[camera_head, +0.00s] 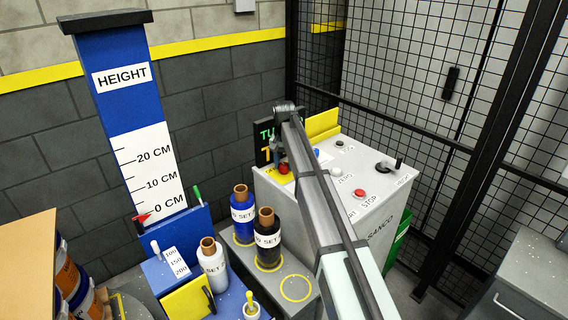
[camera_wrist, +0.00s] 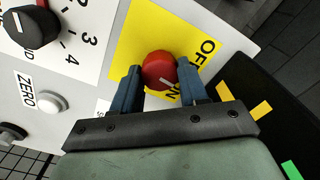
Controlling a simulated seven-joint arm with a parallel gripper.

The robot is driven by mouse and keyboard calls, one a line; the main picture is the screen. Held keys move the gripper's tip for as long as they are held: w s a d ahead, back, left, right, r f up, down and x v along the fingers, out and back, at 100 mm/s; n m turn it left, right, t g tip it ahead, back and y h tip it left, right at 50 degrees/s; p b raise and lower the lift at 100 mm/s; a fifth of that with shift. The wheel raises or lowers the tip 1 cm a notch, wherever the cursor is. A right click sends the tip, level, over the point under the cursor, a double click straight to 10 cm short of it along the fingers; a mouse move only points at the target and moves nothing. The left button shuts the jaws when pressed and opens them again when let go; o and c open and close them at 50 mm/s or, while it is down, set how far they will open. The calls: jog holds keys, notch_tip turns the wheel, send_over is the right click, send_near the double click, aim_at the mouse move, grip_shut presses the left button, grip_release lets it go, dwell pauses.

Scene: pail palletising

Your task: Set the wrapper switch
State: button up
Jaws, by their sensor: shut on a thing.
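The wrapper switch is a red round knob (camera_wrist: 158,70) with a white mark, on a yellow plate (camera_wrist: 131,38) lettered OFF and ON. The white mark lies on the knob's side near the ON lettering; the right finger partly covers the lettering. My gripper (camera_wrist: 162,78) has its two blue fingers on either side of the knob and is shut on it. In the head view the red knob (camera_head: 284,168) shows small at the left of the grey control cabinet (camera_head: 268,195), below my gripper (camera_head: 278,160).
A black numbered dial (camera_wrist: 32,28) and a grey ZERO button (camera_wrist: 51,102) sit beside the plate. The cabinet top also has a red stop button (camera_head: 354,193) and a black lever (camera_head: 390,166). Film rolls (camera_head: 267,235) stand in front. A mesh fence (camera_head: 420,90) is behind.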

aim_at(284, 164)
jog(key=n, duration=1)
jog(key=shift+n, duration=0.3)
dwell(0.4)
jog(key=o, duration=1.1)
jog(key=shift+c, duration=0.2)
jog(key=shift+r, duration=0.1)
notch_tip(284, 164, up, 14)
jog(key=shift+f, duration=0.2)
